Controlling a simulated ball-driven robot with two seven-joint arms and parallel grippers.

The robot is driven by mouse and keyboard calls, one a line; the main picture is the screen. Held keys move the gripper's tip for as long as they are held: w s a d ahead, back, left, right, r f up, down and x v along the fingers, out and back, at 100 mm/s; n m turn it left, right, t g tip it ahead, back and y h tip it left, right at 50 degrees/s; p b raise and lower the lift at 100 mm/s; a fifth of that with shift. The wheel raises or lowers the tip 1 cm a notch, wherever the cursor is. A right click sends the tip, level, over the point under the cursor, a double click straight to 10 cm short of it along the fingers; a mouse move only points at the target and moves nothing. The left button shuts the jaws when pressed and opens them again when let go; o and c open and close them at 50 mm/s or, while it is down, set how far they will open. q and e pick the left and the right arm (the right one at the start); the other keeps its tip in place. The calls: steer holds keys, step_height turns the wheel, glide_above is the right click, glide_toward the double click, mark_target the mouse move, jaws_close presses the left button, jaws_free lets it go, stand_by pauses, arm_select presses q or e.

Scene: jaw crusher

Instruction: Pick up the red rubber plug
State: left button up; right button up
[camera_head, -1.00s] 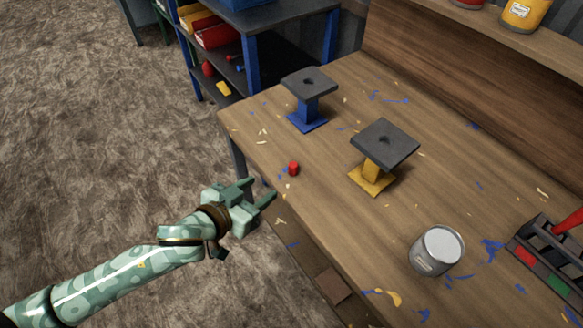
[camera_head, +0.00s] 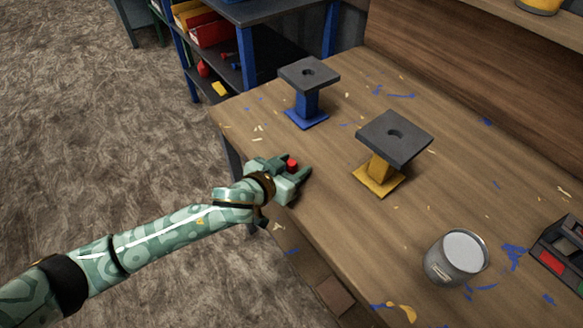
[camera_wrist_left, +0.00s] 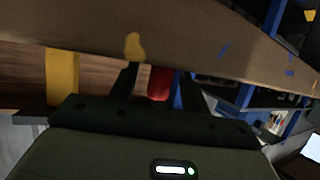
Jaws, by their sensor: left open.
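The red rubber plug (camera_head: 292,164) is a small red cylinder near the left edge of the wooden workbench. My left gripper (camera_head: 298,167) is at the bench edge with its fingers open, one on either side of the plug. In the left wrist view the plug (camera_wrist_left: 160,83) shows between the two dark fingers (camera_wrist_left: 158,85). I cannot tell whether either finger touches it. My right gripper is not in view.
A blue stand (camera_head: 306,105) and a yellow stand (camera_head: 380,175), each with a dark holed top, stand beyond the plug. A grey can (camera_head: 440,271) and a dark tray (camera_head: 556,262) are to the right. A blue-framed shelf (camera_head: 245,60) is behind. Bench paint is chipped.

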mark_target(291, 164)
arm_select(q)
jaws_close()
steer(key=shift+r, duration=0.1)
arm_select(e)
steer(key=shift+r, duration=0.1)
